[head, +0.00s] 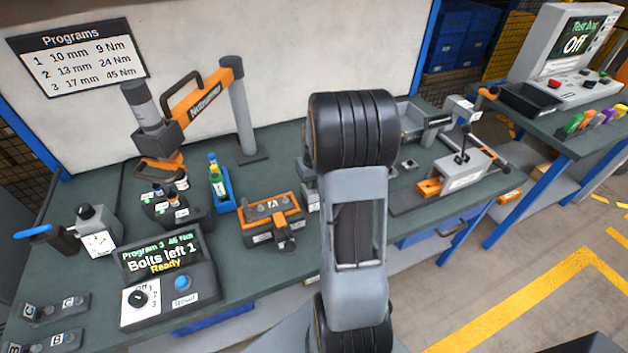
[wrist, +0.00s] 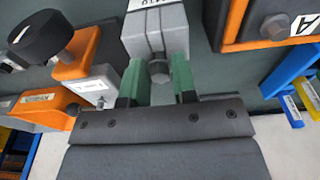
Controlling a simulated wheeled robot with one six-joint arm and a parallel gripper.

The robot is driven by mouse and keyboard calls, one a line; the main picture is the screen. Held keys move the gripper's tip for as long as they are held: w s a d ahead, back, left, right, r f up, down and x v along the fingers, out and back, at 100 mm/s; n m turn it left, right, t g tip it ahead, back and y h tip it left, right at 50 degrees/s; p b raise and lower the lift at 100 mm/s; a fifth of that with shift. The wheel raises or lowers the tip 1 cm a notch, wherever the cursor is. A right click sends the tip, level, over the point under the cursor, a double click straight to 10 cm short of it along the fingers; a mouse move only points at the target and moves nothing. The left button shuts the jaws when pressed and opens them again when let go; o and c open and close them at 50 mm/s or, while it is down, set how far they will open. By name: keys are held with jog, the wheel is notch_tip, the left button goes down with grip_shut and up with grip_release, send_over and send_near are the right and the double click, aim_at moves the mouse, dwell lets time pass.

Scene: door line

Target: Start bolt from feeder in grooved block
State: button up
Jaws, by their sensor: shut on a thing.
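The bolt's shank is not visible. A grey block (wrist: 156,22) with a dark groove line down its face and a white label stands right at the bolt. I cannot tell how far the bolt sits in the groove. In the head view my arm hides the gripper and the bolt. A grey labelled block (head: 312,197) shows partly beside the arm. I cannot tell which thing is the feeder.
An orange fixture marked A (head: 270,218) lies left of my arm, and it also shows in the wrist view (wrist: 262,25). An orange and grey clamp with a black knob (wrist: 60,45) is close on the other side. A control box (head: 165,280) reads "Bolts left 1" and "Ready".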

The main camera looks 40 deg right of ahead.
jog(key=shift+f, duration=0.3)
dwell(0.5)
jog(key=shift+b, duration=0.3)
dwell(0.6)
jog(key=o, duration=1.4)
jog(key=shift+r, duration=0.15)
jog(key=shift+r+p, duration=2.15)
jog(key=shift+r, duration=0.8)
